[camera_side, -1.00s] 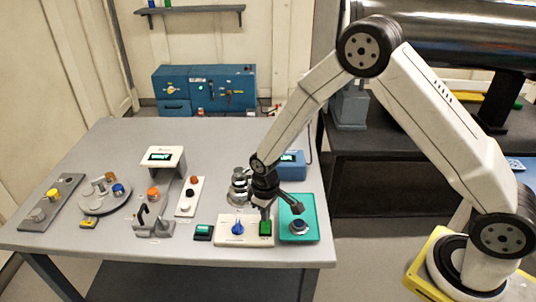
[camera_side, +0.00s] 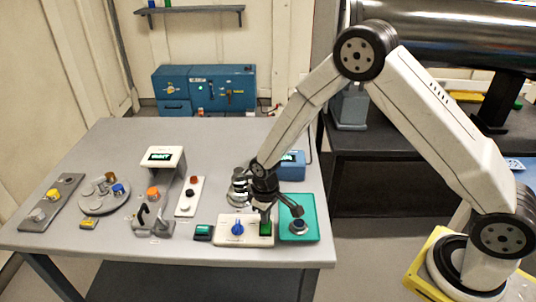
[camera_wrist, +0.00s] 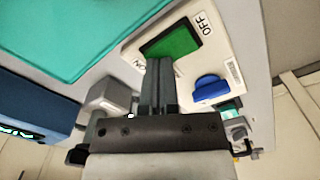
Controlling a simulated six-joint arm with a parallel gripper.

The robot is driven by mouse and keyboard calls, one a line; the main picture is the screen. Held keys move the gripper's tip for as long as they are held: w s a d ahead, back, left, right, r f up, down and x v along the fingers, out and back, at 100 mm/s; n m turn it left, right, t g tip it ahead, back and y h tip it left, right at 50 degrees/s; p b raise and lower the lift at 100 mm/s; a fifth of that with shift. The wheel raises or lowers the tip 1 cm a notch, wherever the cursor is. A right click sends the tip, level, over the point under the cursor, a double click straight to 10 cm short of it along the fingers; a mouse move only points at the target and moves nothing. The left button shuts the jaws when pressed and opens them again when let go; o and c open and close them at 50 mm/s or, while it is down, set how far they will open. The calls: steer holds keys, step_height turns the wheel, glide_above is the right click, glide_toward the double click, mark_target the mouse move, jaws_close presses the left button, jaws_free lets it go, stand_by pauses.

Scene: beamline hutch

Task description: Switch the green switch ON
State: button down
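The green switch (camera_wrist: 172,45) is a rectangular rocker on a white panel (camera_wrist: 235,75). An OFF label sits by one end; an ON label at the other end is partly hidden by my fingers. In the side view, the green switch (camera_side: 265,229) is at the right end of the white panel (camera_side: 253,241). My gripper (camera_wrist: 160,68) has its fingers together with nothing seen between them. The fingertips overlap the ON-side edge of the switch in the wrist view. In the side view my gripper (camera_side: 265,214) points down just over the switch; I cannot tell whether it touches.
A blue knob (camera_side: 237,230) shares the panel; it also shows in the wrist view (camera_wrist: 210,88). A teal tray (camera_side: 312,222) is close on the right, and a stack of metal discs (camera_side: 239,187) stands behind. Several other devices occupy the table's left; its back left is clear.

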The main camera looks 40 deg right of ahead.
stand_by(0.4)
steer(key=shift+r, duration=3.4)
steer(key=s+d+r+m+t, duration=0.1)
steer(key=s+d+r, duration=0.2)
steer(key=s, duration=0.4)
steer(key=s+d+r+m+t, duration=0.1)
steer(key=s+d+r, duration=0.3)
steer(key=s, duration=0.4)
steer(key=shift+r+m+t, duration=0.3)
steer(key=shift+r+m, duration=0.2)
steer(key=shift+r, duration=0.4)
steer(key=shift+d, duration=0.1)
